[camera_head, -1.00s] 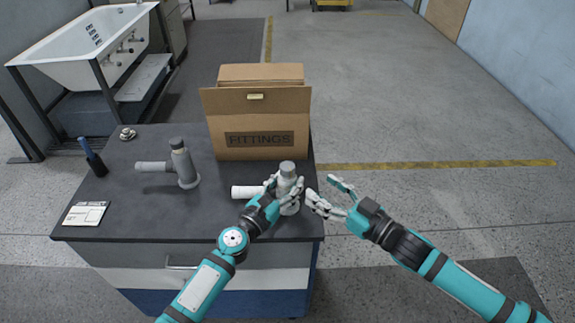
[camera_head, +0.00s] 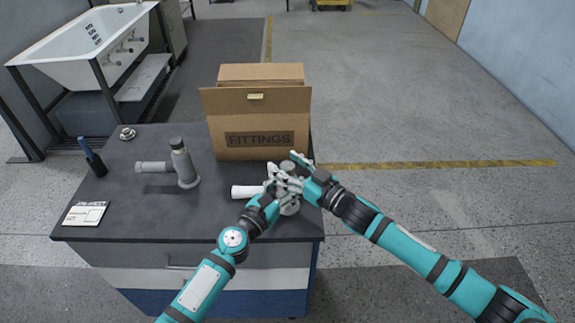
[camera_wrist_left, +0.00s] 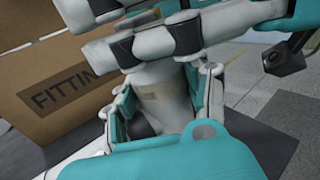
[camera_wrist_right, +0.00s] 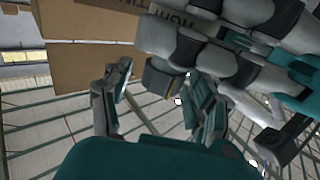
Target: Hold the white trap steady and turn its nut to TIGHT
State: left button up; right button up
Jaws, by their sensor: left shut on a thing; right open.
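The white trap stands upright at the right end of the dark bench; its white side pipe (camera_head: 247,191) points left and its base (camera_head: 290,208) shows below my fingers. My left gripper (camera_head: 279,188) is shut around the trap's body, which also shows pale in the left wrist view (camera_wrist_left: 160,103). My right gripper (camera_head: 293,171) is open at the top of the trap, over the nut (camera_head: 288,166), which is mostly hidden by fingers. In the right wrist view the grey nut (camera_wrist_right: 160,78) lies between the spread fingers (camera_wrist_right: 160,105). I cannot read the nut's position.
A cardboard FITTINGS box (camera_head: 255,112) stands close behind the trap. A grey trap (camera_head: 183,165) stands to the left on the bench (camera_head: 150,215). A label card (camera_head: 86,213), a blue-handled tool (camera_head: 91,155) and a small metal part (camera_head: 127,133) lie farther left.

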jog(key=shift+c, duration=0.4)
grip_shut()
jog(key=shift+n+g+y, duration=0.3)
jog(key=shift+g, duration=0.1)
pick_arm(q)
jog(key=shift+w+a, duration=0.1)
jog(key=shift+a, duration=0.05)
pick_arm(e)
jog(key=n+g+y, duration=0.3)
jog(key=n+g, duration=0.1)
jog(key=g, duration=0.1)
jog(key=shift+w, duration=0.1)
jog(key=n+g+y, duration=0.1)
jog(key=n+g, duration=0.1)
jog(key=g, duration=0.1)
jog(key=n+g, duration=0.2)
jog(key=g, duration=0.2)
jog(key=shift+d+n+y, duration=0.1)
jog(key=shift+n+y, duration=0.2)
jog(key=shift+y, duration=0.1)
jog(key=shift+n+g, duration=0.3)
jog(key=shift+g, duration=0.1)
jog(key=shift+d+g, duration=0.1)
jog(key=shift+g, duration=0.2)
